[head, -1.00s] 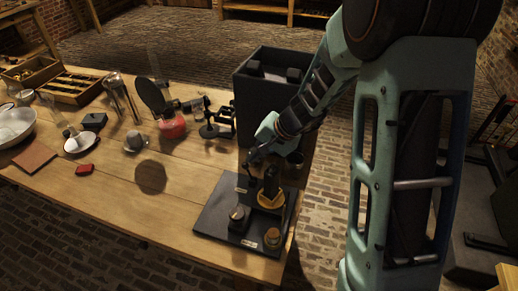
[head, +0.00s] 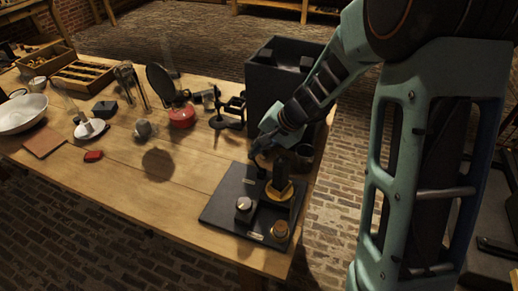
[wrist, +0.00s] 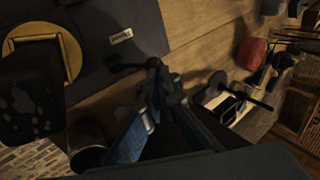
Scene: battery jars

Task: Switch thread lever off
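A dark control board (head: 219,205) lies at the near right corner of the wooden table, with a silver-topped knob (head: 243,205), a brass knob (head: 280,230) and a yellow ring piece (head: 284,197). The yellow piece also shows in the wrist view (wrist: 72,55). A thin dark lever (wrist: 124,68) sticks out at the board's edge, near a small label plate (wrist: 120,35) that I cannot read. My gripper (head: 259,160) is low over the board's far edge. In the wrist view its fingertips (wrist: 154,64) are together at the lever's end; whether they touch it is unclear.
A large black box (head: 262,90) stands just behind my gripper. A red-based stand (head: 182,117) and a black clamp-like device (head: 230,115) are to its left. Bare table lies left of the board, and the table edge is close on its right.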

